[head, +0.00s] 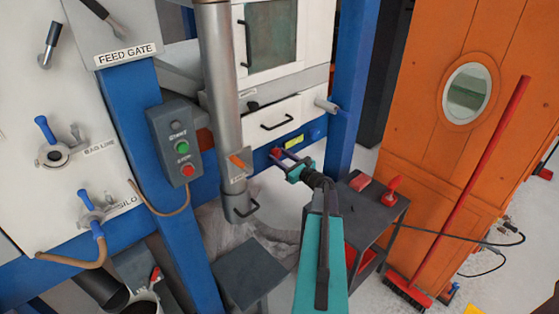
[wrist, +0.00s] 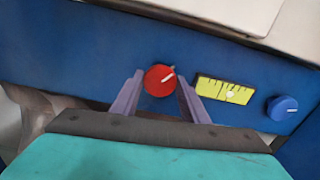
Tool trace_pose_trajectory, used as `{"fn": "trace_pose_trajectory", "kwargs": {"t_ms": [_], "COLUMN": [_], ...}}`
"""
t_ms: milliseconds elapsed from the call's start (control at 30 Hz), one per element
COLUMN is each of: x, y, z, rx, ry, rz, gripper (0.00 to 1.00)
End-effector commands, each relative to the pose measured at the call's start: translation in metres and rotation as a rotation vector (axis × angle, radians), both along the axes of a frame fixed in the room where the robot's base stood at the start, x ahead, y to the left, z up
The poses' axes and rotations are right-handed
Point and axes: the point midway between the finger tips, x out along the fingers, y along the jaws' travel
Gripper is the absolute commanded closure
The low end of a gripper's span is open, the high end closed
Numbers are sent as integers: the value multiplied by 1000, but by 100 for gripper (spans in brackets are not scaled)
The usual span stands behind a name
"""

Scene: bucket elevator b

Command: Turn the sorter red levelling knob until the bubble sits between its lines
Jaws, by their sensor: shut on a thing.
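The red levelling knob (wrist: 158,80) sits on the blue beam of the sorter, with a pale pointer mark aimed to the upper right. My gripper (wrist: 160,86) is shut on it, one lilac finger on each side. In the head view my gripper (head: 281,157) reaches the blue beam and largely hides the knob. The yellow level vial (wrist: 222,91) is just right of the knob and also shows in the head view (head: 294,141). Its pale bubble (wrist: 231,94) looks right of the vial's middle. The dark marks are too small to tell whether it lies between the lines.
A blue knob (wrist: 282,108) is right of the vial. A white drawer (head: 285,118) is above the beam. A grey pipe (head: 222,100) stands left of my arm. A dark cart (head: 372,225) and an orange cabinet (head: 440,150) with a red broom (head: 480,170) are at right.

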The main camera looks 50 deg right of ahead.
Motion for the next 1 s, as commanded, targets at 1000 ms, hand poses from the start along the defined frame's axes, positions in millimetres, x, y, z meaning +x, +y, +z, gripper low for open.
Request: {"fn": "trace_pose_trajectory", "kwargs": {"t_ms": [1000], "x": [0], "y": [1], "z": [-6], "rx": [-508], "ry": [37], "rz": [-1], "gripper": [82]}}
